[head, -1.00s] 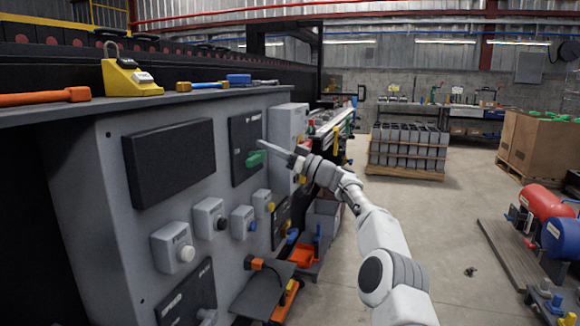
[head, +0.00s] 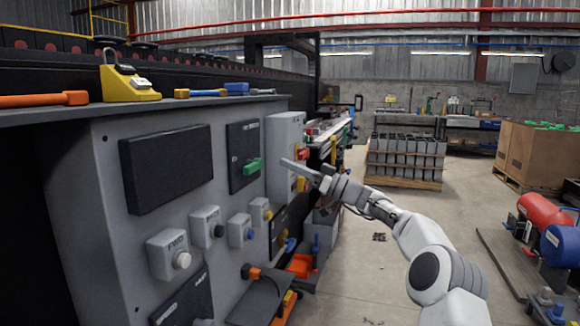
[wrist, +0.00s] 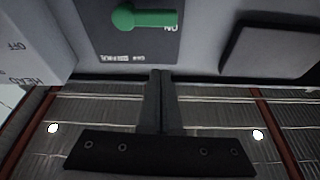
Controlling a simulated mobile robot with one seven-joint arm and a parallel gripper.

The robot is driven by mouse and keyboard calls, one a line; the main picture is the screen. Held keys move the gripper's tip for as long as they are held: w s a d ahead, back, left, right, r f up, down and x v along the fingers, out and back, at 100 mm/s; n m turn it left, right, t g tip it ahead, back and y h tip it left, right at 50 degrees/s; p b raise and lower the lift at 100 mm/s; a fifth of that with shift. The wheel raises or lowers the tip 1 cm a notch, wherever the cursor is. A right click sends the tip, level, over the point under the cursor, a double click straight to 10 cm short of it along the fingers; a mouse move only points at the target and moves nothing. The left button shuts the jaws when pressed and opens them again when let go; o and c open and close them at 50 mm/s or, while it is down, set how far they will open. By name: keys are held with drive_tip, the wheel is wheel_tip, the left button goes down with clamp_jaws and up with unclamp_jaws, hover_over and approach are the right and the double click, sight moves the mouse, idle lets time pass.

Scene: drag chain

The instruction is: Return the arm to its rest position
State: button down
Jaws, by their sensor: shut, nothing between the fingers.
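My gripper (head: 285,163) is shut and empty at the end of my outstretched arm. In the head view its tip points left toward the grey control cabinet, just right of the green handle (head: 253,165) on its dark switch plate (head: 241,140). A gap seems to lie between the tip and the handle, though the tip overlaps the grey box behind it in the picture. In the wrist view the closed fingers (wrist: 160,75) point up at the cabinet face, below the green handle (wrist: 145,18), which lies sideways beside the word ON. I see no contact.
The cabinet (head: 95,220) fills the left, with several knobbed boxes such as the one marked FWD (head: 174,255). A grey box with a red switch (head: 303,154) stands close to my gripper.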

drive_tip(key=s+a+f+m+g+h, duration=0.15)
drive_tip(key=s+a+h, duration=0.3)
drive_tip(key=s, duration=0.45)
drive_tip(key=s+a+f+m+g+h, duration=0.1)
drive_tip(key=s+a+f+g+h, duration=0.2)
drive_tip(key=s+a, duration=0.45)
drive_tip(key=s+d+f+m+t+h, duration=0.1)
drive_tip(key=s+d+f+m+h, duration=0.25)
drive_tip(key=s+d, duration=0.65)
drive_tip(key=s+d+f+m+h, duration=0.35)
drive_tip(key=s+d+h, duration=0.2)
drive_tip(key=s, duration=0.75)
drive_tip(key=s+d+f+m+t+h, duration=0.1)
drive_tip(key=s+d+f+m+h, duration=0.25)
drive_tip(key=s+d, duration=0.65)
wheel_tip(320, 180, up, 27)
drive_tip(key=s+a+p, duration=0.1)
drive_tip(key=a+p, duration=0.1)
drive_tip(key=p, duration=2.6)
drive_tip(key=shift+r, duration=0.2)
